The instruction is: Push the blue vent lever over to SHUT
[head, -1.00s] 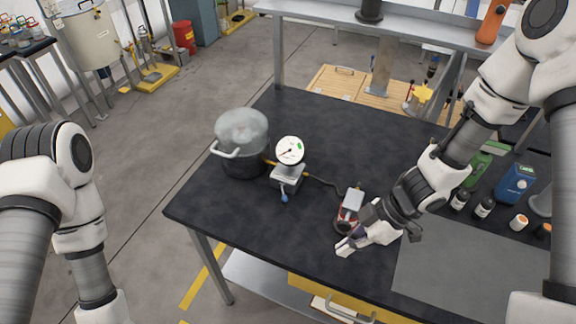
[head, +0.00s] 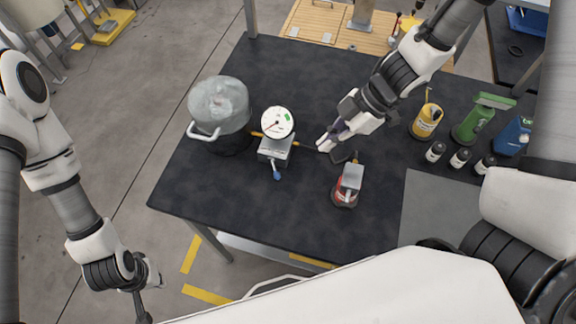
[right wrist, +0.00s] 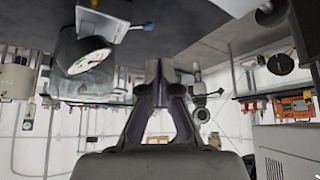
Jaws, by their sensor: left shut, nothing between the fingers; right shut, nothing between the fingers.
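The blue vent lever (head: 277,173) hangs from the near side of a grey valve block (head: 272,151) on the dark table (head: 260,210). It points toward the table's near edge. A round white gauge (head: 278,123) stands above the block. In the right wrist view the blue lever tip (right wrist: 148,27) shows at the top, with the gauge (right wrist: 84,58) to its left. My right gripper (head: 324,143) is shut and empty, to the right of the block and apart from the lever. My left gripper (head: 148,290) is shut and empty, off the table at the lower left.
A steaming pot (head: 218,112) stands left of the gauge. A red-based device with a grey top (head: 347,187) stands right of the lever. Yellow, green and blue containers and several small bottles (head: 460,158) are at the right. The table's near left is clear.

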